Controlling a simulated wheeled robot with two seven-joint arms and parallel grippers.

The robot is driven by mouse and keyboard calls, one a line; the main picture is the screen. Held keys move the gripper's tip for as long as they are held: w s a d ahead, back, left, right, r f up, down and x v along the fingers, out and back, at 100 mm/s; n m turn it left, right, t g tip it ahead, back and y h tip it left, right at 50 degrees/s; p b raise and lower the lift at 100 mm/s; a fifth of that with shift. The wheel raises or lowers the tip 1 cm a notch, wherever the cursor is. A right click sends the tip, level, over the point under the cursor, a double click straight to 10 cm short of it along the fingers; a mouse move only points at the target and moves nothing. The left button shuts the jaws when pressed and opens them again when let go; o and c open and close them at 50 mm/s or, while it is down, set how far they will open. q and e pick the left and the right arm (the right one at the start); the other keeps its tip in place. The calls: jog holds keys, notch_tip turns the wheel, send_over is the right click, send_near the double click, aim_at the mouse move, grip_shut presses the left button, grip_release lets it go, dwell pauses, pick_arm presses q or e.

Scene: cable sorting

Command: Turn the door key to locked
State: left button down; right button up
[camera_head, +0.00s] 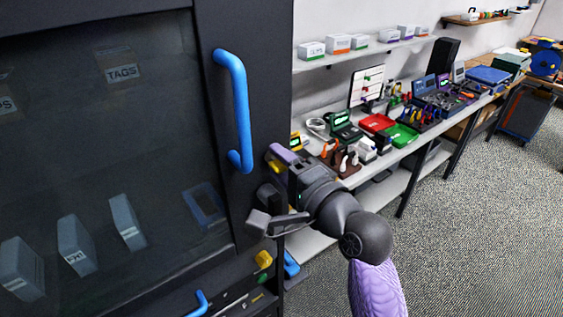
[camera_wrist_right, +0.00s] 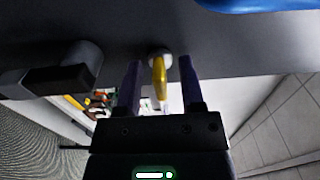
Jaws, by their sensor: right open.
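The door key (camera_wrist_right: 159,78) is yellow and stands out from a round silvery lock (camera_wrist_right: 160,55) on the dark cabinet door. In the right wrist view it sits between the two purple fingers of my right gripper (camera_wrist_right: 160,88), with a gap on each side. The gripper is open. My left gripper is not in view.
A dark lever (camera_head: 268,222) juts from the door below my right gripper; it also shows in the right wrist view (camera_wrist_right: 50,80). A workbench (camera_head: 405,152) crowded with tools and trays runs along the wall to the right. The carpeted floor (camera_head: 470,210) before it is clear.

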grip_shut()
dwell(0.4)
jog(key=n+p, duration=0.1)
jog(key=n, duration=0.2)
jog(key=shift+p, duration=0.35)
jog(key=n+p, duration=0.2)
jog(key=n, duration=0.3)
jog(key=shift+n, duration=0.3)
jog(key=n+p, duration=0.2)
jog(key=n, duration=0.3)
jog(key=shift+n+p, duration=0.7)
jog(key=shift+n, duration=1.4)
